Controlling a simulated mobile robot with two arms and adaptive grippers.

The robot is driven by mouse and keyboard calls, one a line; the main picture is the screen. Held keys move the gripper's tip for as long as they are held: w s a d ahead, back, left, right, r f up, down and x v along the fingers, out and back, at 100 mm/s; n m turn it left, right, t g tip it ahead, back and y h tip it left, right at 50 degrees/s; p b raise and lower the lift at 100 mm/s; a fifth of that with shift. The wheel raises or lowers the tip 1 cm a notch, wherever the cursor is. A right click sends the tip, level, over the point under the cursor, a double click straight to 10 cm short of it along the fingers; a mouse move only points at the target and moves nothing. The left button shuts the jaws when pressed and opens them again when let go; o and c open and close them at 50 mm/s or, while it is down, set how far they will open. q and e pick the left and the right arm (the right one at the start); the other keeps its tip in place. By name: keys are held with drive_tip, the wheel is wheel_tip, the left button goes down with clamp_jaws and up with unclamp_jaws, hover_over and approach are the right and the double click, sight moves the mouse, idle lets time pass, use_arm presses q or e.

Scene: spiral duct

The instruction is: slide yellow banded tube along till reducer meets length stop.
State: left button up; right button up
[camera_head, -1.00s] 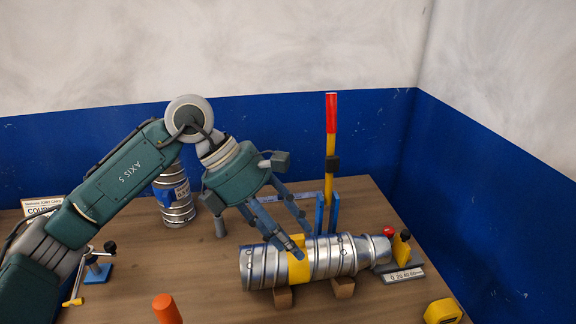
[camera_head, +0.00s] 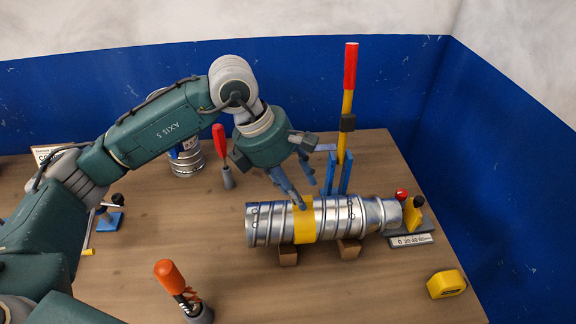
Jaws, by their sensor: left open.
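The silver spiral tube with a yellow band (camera_head: 304,222) lies across two wooden blocks (camera_head: 348,249), right of centre. Its narrower reducer end (camera_head: 387,213) points right. The length stop (camera_head: 414,214), a yellow plate with a red knob (camera_head: 401,194) beside it, stands just right of the reducer. I cannot tell whether reducer and stop touch. My left gripper (camera_head: 299,190) is open above and behind the tube near the yellow band, with its fingers pointing down. It appears clear of the tube. My right gripper is not in view.
A lever with a red grip (camera_head: 350,68) rises behind the tube from blue uprights (camera_head: 339,175). A scale plate (camera_head: 411,240) lies by the stop, and a yellow tape measure (camera_head: 446,284) sits front right. Red-handled (camera_head: 220,142) and orange-handled (camera_head: 169,275) tools stand on the table.

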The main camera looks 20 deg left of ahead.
sight(325, 203)
use_arm(q)
drive_tip(key=shift+x, duration=1.2)
clamp_jaws()
drive_tip(key=shift+w+d+r+b, duration=0.15)
drive_tip(key=shift+w+d, duration=0.25)
drive_tip(key=shift+d, duration=0.5)
drive_tip(key=shift+w+d+f+b, duration=0.1)
drive_tip(key=shift+w+d+b, duration=0.25)
drive_tip(key=shift+d, duration=0.6)
drive_tip(key=shift+c, duration=0.2)
unclamp_jaws()
drive_tip(key=v, duration=1.2)
